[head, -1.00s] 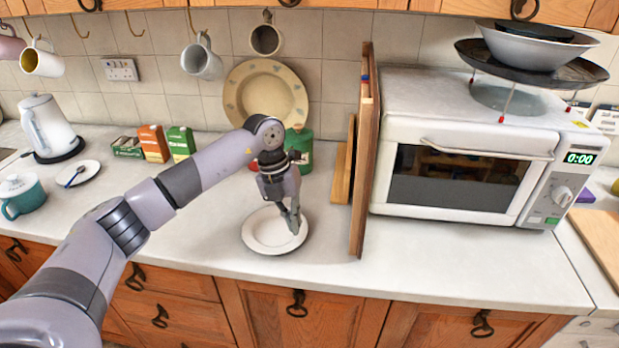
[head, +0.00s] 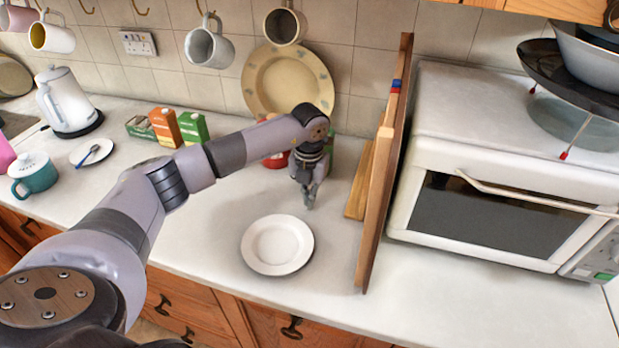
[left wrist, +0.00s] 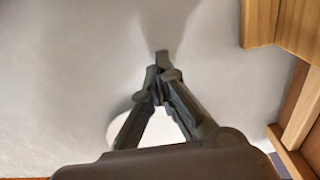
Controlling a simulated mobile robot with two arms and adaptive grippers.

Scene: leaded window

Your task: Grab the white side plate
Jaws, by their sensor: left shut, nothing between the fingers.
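The white side plate (head: 277,245) lies flat and empty on the light worktop, near its front edge. My left gripper (head: 309,206) points down just behind the plate, toward the boards, and is apart from it. In the left wrist view my left gripper (left wrist: 159,60) is shut with nothing in it. Part of the white side plate (left wrist: 155,130) shows there between and beside the finger links; the rest is hidden by the gripper body. My right gripper is not in view.
Upright wooden boards (head: 386,165) stand close to the right of my left gripper, with a microwave (head: 495,160) beyond. Cartons (head: 165,127), a kettle (head: 66,100) and a small plate with a spoon (head: 92,152) stand at the left. The worktop left of the side plate is clear.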

